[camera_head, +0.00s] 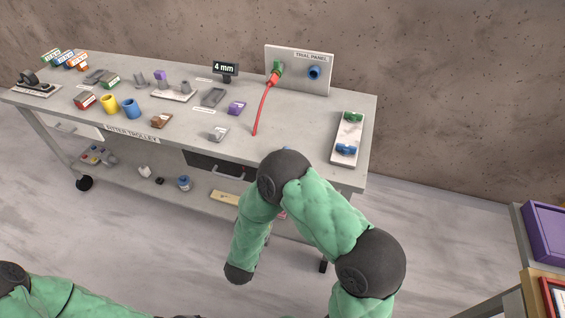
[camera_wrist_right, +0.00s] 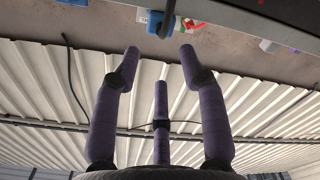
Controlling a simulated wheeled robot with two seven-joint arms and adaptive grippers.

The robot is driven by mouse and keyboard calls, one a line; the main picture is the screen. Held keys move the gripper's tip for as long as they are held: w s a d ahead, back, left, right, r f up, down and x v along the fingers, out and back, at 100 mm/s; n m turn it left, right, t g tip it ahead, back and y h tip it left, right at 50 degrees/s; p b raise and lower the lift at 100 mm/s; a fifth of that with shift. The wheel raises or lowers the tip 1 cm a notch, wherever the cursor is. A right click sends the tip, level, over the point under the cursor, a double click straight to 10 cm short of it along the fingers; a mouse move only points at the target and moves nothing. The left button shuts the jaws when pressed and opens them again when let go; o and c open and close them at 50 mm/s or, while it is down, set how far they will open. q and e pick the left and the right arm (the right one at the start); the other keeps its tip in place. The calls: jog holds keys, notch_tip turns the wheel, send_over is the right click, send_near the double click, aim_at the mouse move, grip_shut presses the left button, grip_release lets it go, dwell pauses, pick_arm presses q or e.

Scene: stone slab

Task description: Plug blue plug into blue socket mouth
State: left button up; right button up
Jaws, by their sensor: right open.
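The blue plug (camera_head: 346,148) lies at the near end of a pale tray (camera_head: 346,131) on the bench's right side. A green plug-like piece (camera_head: 353,117) lies at the tray's far end. The blue socket mouth (camera_head: 314,73) is on the right half of the upright trial panel (camera_head: 298,88) and looks empty. My right gripper (camera_wrist_right: 159,62) shows in the right wrist view, with purple fingers spread and nothing between them. In the head view it is hidden, and my right arm is in front of the bench's near edge. My left gripper is out of view.
Several blocks and cups, including a blue cup (camera_head: 131,108), occupy the bench's left and middle. A drawer handle (camera_head: 227,175) projects below the bench top. Lower-shelf items sit underneath.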

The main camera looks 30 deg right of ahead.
jog(key=b+x, duration=0.3)
jog(key=x, duration=0.7)
jog(key=shift+w+d+r+b, duration=0.25)
jog(key=shift+w+b, duration=0.05)
jog(key=shift+w, duration=0.05)
grip_shut()
